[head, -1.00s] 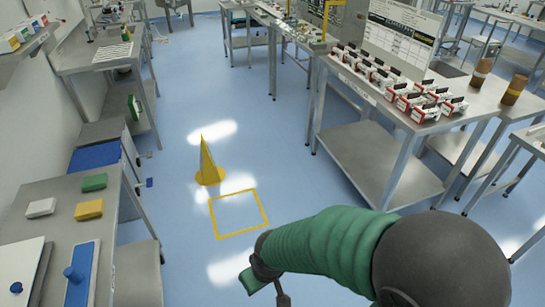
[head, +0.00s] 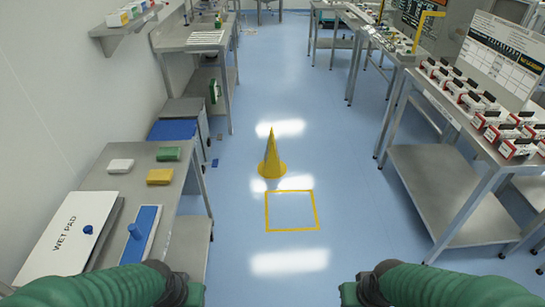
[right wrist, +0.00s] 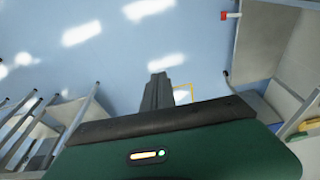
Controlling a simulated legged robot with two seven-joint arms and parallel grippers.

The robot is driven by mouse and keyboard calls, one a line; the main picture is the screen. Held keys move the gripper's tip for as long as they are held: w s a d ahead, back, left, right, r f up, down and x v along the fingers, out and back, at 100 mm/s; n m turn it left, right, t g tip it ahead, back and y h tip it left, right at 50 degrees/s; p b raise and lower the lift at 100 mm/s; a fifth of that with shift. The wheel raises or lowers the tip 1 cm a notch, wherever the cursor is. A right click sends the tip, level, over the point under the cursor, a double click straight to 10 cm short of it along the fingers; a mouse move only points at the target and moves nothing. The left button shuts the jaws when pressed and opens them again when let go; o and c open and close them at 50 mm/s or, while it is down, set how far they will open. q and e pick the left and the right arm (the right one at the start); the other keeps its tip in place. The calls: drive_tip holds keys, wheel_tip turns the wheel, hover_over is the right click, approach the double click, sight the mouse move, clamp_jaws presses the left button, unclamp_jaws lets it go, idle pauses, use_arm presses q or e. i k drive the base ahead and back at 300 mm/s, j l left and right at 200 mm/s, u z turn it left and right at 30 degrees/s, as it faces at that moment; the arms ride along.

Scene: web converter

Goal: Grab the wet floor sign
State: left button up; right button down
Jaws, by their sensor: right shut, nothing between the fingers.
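A yellow cone-shaped floor sign (head: 271,158) stands upright on the blue floor near the middle of the head view, some way ahead of me. No lettering on it can be made out. My right gripper (right wrist: 158,80) shows in the right wrist view with its dark fingers together and nothing between them. The cone cannot be made out in that view. In the head view, my two green forearms show at the bottom left and bottom right, well apart from the cone. My left gripper's fingers are out of sight.
A yellow square outline (head: 292,231) marks the floor just in front of the cone. A steel table (head: 183,206) with a wet pad box (head: 62,235) stands at left. A steel bench (head: 440,165) with boxes stands at right.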

sight(271, 162)
drive_tip(key=i+z, duration=0.15)
drive_tip(key=i, duration=2.55)
drive_tip(key=i+u, duration=0.15)
drive_tip(key=i, duration=0.3)
drive_tip(key=i+l+u, duration=0.15)
drive_tip(key=i, duration=0.3)
drive_tip(key=i+l+u, duration=0.15)
drive_tip(key=i, duration=0.25)
drive_tip(key=i+l+u, duration=0.15)
drive_tip(key=i, duration=0.3)
